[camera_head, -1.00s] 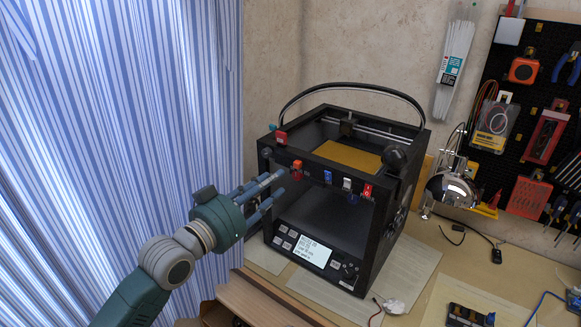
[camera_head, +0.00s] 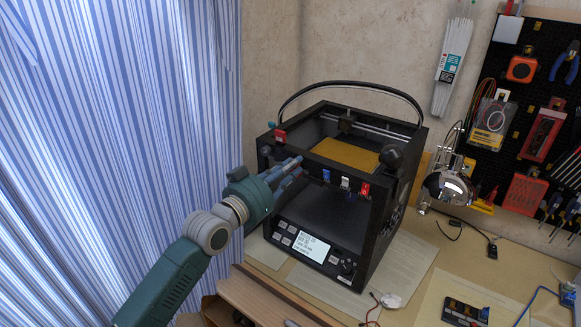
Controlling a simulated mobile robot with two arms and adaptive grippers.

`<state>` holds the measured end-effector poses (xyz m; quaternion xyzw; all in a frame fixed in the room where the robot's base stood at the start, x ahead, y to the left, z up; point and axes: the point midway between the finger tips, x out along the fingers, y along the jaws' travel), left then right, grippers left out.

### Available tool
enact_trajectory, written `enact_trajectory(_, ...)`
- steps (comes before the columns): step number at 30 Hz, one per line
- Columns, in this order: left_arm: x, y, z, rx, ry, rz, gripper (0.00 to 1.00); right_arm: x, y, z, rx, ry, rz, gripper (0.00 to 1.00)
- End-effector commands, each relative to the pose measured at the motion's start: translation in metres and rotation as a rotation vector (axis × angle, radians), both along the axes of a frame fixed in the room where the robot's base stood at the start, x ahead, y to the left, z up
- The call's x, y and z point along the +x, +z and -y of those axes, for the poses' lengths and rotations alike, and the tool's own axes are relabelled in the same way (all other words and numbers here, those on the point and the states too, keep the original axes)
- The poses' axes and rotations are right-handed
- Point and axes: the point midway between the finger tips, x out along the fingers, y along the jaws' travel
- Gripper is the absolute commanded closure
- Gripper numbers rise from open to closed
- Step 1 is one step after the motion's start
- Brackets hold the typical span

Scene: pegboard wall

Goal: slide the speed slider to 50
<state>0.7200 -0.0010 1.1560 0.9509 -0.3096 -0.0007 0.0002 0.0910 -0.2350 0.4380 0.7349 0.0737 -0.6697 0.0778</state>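The black 3D printer (camera_head: 372,222) stands on the table, with small coloured controls along its front top bar. A blue one (camera_head: 326,175), a white one (camera_head: 345,183) and a red one (camera_head: 365,189) show there. Their labels are too small to read, so I cannot tell which is the speed slider. My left gripper (camera_head: 297,166) is at the left part of this bar, its fingers pointing right and lying close together. It hides the place of an orange-red control seen earlier; whether it touches or grips it is unclear. My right gripper is not in view.
A lit display panel (camera_head: 312,246) with buttons is at the printer's lower front. A black cable loop (camera_head: 350,84) arches above it. A chrome lamp (camera_head: 445,188) stands at right, before a tool pegboard (camera_head: 525,60). A striped curtain (camera_head: 120,120) fills the left.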

Motion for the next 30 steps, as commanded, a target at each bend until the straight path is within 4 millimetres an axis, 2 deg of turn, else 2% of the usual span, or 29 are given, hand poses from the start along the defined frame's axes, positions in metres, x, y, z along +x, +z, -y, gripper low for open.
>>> enact_trajectory(7,0.001,0.001,-0.002,0.0,0.002,0.003,1.0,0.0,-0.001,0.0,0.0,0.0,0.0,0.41)
enact_trajectory(15,0.016,-0.001,-0.022,0.003,0.003,0.008,1.0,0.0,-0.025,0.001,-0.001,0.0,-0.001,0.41)
enact_trajectory(23,0.017,0.004,-0.024,0.001,0.007,0.008,1.0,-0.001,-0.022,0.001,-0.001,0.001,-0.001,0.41)
enact_trajectory(24,0.017,0.004,-0.025,0.001,0.007,0.008,0.78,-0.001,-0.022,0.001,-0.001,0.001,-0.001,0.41)
enact_trajectory(25,0.018,0.004,-0.025,0.0,0.007,0.009,0.72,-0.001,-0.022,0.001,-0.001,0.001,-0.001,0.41)
enact_trajectory(26,0.018,0.004,-0.025,0.0,0.008,0.009,0.67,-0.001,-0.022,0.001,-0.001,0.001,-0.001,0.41)
enact_trajectory(30,0.017,0.002,-0.025,0.001,0.007,0.005,0.67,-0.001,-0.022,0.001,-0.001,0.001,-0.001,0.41)
